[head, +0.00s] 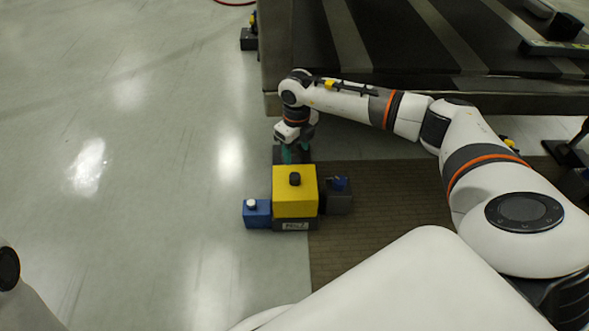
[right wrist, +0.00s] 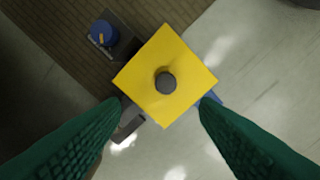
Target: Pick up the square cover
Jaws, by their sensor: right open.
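The square cover (head: 295,200) is yellow with a dark round knob (head: 295,179) on top. In the head view it sits on a dark base (head: 285,225) on the floor. In the right wrist view the cover (right wrist: 150,75) appears turned like a diamond, with its knob (right wrist: 166,83) near the middle. My right gripper (head: 296,152) has green fingers and is open and empty. It shows just behind the cover in the head view. In the wrist view its fingers point toward the cover, one at each side, apart from the knob. My left gripper is not in view.
A blue block with a white knob (head: 256,212) stands left of the cover. A dark block with a blue knob (head: 338,195) stands right of it. A brown mat (head: 380,190) lies to the right, and a dark platform (head: 400,50) stands behind. The floor at left is clear.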

